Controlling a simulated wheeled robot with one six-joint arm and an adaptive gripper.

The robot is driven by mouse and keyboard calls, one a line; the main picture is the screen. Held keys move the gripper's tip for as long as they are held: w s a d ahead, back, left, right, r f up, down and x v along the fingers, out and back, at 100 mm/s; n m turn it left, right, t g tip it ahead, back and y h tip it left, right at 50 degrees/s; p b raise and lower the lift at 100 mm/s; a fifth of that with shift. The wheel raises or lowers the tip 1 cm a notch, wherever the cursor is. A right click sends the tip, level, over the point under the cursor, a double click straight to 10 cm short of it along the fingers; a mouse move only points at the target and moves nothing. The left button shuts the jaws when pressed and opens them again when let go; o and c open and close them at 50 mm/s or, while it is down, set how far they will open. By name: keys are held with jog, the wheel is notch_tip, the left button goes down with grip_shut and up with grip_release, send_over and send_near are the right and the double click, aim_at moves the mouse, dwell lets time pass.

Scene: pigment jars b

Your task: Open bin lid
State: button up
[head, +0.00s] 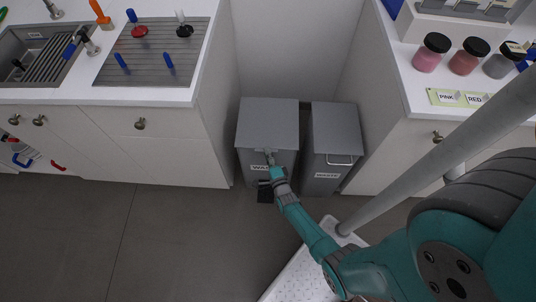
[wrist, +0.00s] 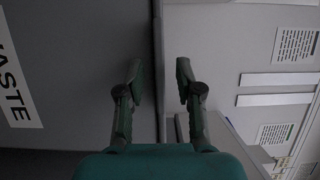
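Two grey lidded bins stand side by side on the floor between the cabinets. The left bin (head: 255,182) has its lid (head: 267,122) down, and its label starting "WA" is partly covered by my arm. A label reading "WASTE" (wrist: 15,85) shows at the left of the wrist view. My gripper (head: 269,160) is at the upper front of the left bin, by the lid's front edge. In the wrist view my gripper (wrist: 160,70) has its two fingers apart, one on each side of the dark lid edge line. Nothing is visibly held; contact cannot be told.
The right bin (head: 325,182) is also closed, with a bar handle (head: 340,161) on its front. White cabinets flank the bins closely on both sides. The right counter holds several pigment jars (head: 432,52); the left has a sink (head: 35,60) and a grey mat (head: 150,68).

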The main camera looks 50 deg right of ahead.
grip_shut()
jog(key=shift+r, duration=0.1)
dwell(0.3)
